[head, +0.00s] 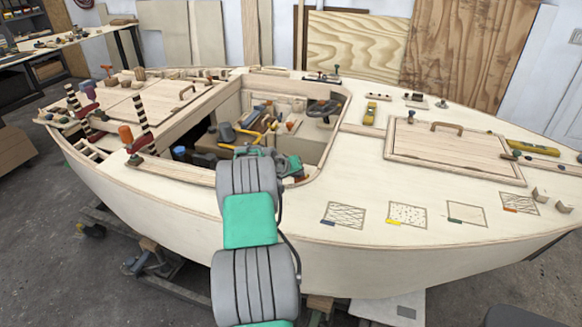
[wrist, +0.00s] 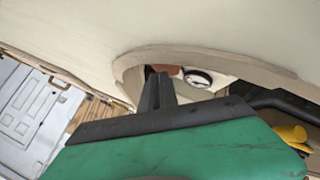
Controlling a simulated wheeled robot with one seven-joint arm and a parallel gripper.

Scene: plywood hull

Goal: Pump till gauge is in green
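A small round gauge (wrist: 198,77) with a white face and dark rim shows in the wrist view, beyond my fingertips, under a curved wooden edge. Its needle and any green zone are too small to read. A reddish-brown patch shows just behind the fingertips. I cannot make out the pump for sure in either view.
The cockpit (head: 235,92) holds a yellow bar (head: 248,135), a dark steering wheel (head: 322,108) and several jumbled items. A wooden hatch (head: 455,150) lies on the right deck. Striped posts (head: 140,110) stand on the left deck. A yellow part (wrist: 291,133) lies at the right in the wrist view.

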